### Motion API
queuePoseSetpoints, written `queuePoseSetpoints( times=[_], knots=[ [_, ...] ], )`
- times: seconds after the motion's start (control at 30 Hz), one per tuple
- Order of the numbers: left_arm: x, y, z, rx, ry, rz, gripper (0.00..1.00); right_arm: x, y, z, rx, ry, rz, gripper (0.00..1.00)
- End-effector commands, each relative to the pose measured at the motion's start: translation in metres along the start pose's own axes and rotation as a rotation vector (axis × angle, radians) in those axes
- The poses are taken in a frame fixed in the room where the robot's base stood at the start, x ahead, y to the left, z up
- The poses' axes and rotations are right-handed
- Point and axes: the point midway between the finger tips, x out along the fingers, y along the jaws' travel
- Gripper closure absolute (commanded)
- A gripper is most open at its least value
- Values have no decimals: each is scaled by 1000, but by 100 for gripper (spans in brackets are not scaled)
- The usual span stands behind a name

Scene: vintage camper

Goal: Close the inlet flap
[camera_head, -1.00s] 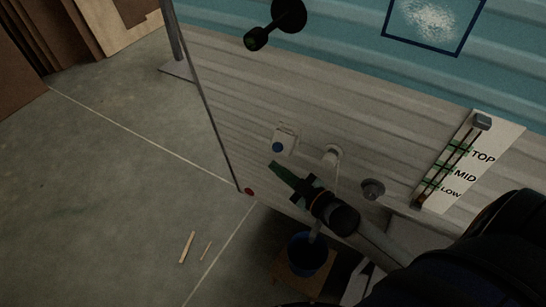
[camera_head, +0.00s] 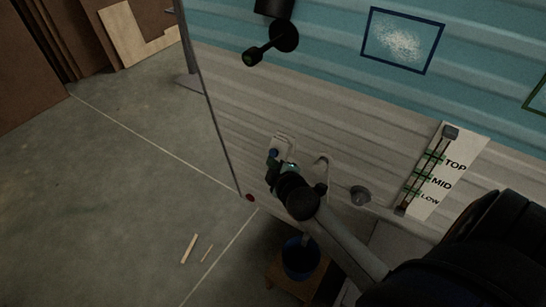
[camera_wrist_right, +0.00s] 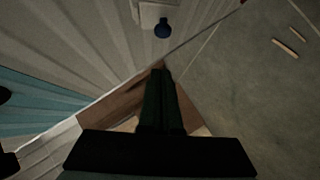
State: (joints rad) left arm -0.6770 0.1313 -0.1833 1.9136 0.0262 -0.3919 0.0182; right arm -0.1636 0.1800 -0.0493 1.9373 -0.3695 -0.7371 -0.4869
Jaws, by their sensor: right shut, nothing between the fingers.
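The inlet is a small white fitting (camera_head: 283,142) with a blue round part (camera_head: 273,153) at its lower left, low on the camper wall. The white fitting (camera_wrist_right: 155,13) and blue part (camera_wrist_right: 162,27) also show at the top of the right wrist view. I cannot tell how far the flap stands open. My right gripper (camera_head: 272,162) is shut and empty, just below the inlet and partly covering it in the head view. In the right wrist view its fingertips (camera_wrist_right: 160,68) point toward the blue part with a visible gap. My left gripper is out of view.
A white hook-like pipe (camera_head: 322,168) and a grey round fitting (camera_head: 361,195) sit right of the inlet. A TOP/MID/LOW gauge (camera_head: 442,172) is farther right. A blue bucket (camera_head: 300,258) stands below. A black wall fitting (camera_head: 284,36) is above. Floor at left is mostly clear.

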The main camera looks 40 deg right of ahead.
Motion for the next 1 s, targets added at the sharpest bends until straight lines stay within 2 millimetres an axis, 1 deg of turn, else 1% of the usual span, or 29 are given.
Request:
queuePoseSetpoints(
  times=[0.03, 0.1, 0.27, 0.3, 0.4, 0.6, 1.0],
  knots=[
    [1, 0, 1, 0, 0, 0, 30, 11, 0, 0, 0, -1, 1, 100],
    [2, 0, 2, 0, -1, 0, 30, 24, 0, 0, 1, 0, 1, 100],
    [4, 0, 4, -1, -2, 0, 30, 50, 0, 0, 1, 0, 1, 100],
    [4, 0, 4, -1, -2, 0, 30, 55, 0, 7, -2, -4, -1, 100],
    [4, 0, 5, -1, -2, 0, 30, 65, 0, 18, -1, -2, -1, 100],
    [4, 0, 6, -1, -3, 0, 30, 75, 0, 27, 1, 1, -1, 100],
    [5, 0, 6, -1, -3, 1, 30, 76, -1, 28, 0, 1, 0, 100]
  ],
)
